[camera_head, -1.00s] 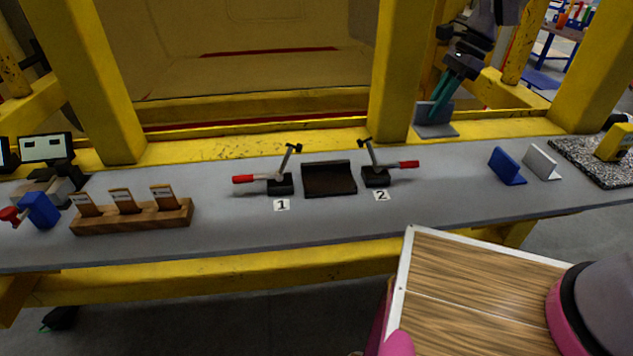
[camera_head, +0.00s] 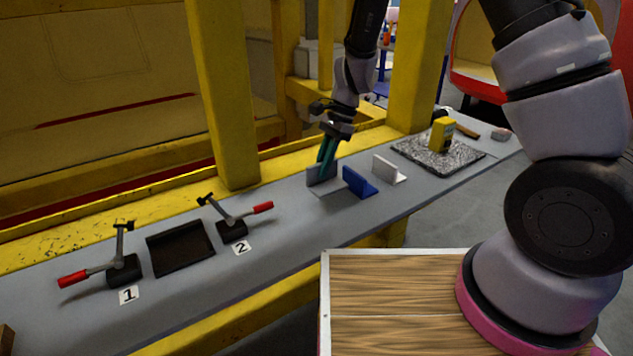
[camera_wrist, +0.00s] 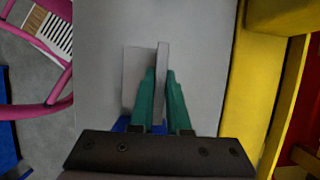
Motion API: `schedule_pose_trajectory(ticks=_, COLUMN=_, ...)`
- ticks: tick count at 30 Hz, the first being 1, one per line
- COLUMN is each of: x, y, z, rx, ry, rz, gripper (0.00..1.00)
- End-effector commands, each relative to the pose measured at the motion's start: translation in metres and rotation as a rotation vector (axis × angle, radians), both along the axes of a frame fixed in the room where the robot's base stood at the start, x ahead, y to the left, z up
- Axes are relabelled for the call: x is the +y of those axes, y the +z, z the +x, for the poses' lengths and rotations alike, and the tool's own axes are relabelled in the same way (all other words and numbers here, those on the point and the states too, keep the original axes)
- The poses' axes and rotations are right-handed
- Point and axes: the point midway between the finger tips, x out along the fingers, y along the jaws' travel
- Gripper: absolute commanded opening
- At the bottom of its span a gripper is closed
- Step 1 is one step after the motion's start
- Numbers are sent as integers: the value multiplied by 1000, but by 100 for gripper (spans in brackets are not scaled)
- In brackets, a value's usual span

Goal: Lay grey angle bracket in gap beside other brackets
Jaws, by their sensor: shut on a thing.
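The grey angle bracket (camera_head: 318,175) is upright in my gripper (camera_head: 325,163), close to the left of the blue bracket (camera_head: 357,183). Its foot is at or just above the bench top; I cannot tell whether it touches. The white bracket (camera_head: 389,170) stands on the bench to the right of the blue one. In the wrist view, the green fingers of my gripper (camera_wrist: 161,85) are shut on the grey bracket's upright plate (camera_wrist: 162,58), with its foot (camera_wrist: 138,65) to the left. A bit of the blue bracket (camera_wrist: 122,124) shows behind the fingers.
The grey bench (camera_head: 290,222) is clear in front of the brackets. A yellow post (camera_head: 222,95) and rail stand behind. Clamps 1 (camera_head: 122,268) and 2 (camera_head: 232,228) flank a black tray (camera_head: 180,250) at left. A speckled slab (camera_head: 425,152) carries a yellow block (camera_head: 441,133).

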Motion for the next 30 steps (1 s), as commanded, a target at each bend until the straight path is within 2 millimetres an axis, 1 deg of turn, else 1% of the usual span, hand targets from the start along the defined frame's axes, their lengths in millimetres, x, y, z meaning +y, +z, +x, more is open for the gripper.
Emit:
schedule_pose_trajectory(ticks=5, x=0, y=-14, z=0, rx=1, ry=0, rz=0, gripper=0)
schedule_pose_trajectory(ticks=10, x=0, y=-38, z=0, rx=2, ry=-2, rz=-2, gripper=0)
schedule_pose_trajectory(ticks=12, x=0, y=-43, z=0, rx=1, ry=-2, rz=0, gripper=0)
schedule_pose_trajectory(ticks=22, x=0, y=-46, z=0, rx=1, ry=-1, rz=1, gripper=0)
schedule_pose_trajectory(ticks=23, x=0, y=-47, z=0, rx=0, ry=0, rz=0, gripper=18)
schedule_pose_trajectory(ticks=24, x=0, y=-47, z=0, rx=-1, ry=0, rz=1, gripper=34)
schedule_pose_trajectory(ticks=25, x=0, y=-46, z=0, rx=-1, ry=0, rz=1, gripper=45)
schedule_pose_trajectory(ticks=30, x=0, y=-46, z=0, rx=-1, ry=0, rz=1, gripper=45)
